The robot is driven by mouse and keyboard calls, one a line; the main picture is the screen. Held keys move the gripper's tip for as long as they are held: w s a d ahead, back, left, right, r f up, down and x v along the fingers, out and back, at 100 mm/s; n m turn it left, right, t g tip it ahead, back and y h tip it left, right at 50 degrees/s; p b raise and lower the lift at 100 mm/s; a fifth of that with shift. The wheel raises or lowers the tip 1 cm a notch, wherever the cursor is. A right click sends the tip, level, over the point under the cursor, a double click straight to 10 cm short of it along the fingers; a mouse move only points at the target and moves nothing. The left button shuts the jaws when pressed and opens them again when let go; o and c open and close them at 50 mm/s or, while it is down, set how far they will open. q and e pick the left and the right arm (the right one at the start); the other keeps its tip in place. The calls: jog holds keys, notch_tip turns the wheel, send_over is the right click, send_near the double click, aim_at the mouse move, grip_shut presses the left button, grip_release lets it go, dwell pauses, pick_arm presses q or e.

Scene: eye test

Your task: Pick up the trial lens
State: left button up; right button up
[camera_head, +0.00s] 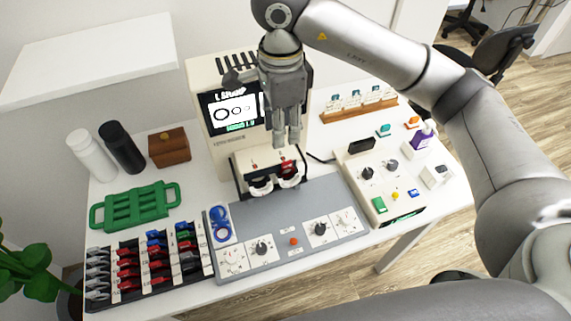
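Trial lenses with coloured tabs stand in rows in a black lens rack (150,292) at the lower left, with red, blue, green, black and grey tabs. A black trial frame (243,184) with round lens holders sits on a white stand in front of the display unit. A red-tabbed trial lens (287,167) shows at its right side. My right gripper (287,143) points down just above the trial frame, apart from the red tab as far as I can see. Its fingers look close together; nothing clear shows between them. My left gripper is out of view.
A green tray (135,205), two bottles (121,148) and a wooden box (169,148) stand left.

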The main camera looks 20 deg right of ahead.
jog(key=p, duration=0.1)
send_over(287, 163)
jog(key=f, duration=0.5)
jog(key=shift+w+a+f, duration=0.1)
jog(key=shift+a, duration=0.25)
jog(key=f, duration=0.1)
jog(key=f+p, duration=0.1)
jog(key=f, duration=0.1)
jog(key=f+p, duration=0.1)
jog(key=shift+d+f, duration=0.35)
jog(key=shift+d, duration=0.05)
jog(key=shift+f, duration=0.25)
grip_shut()
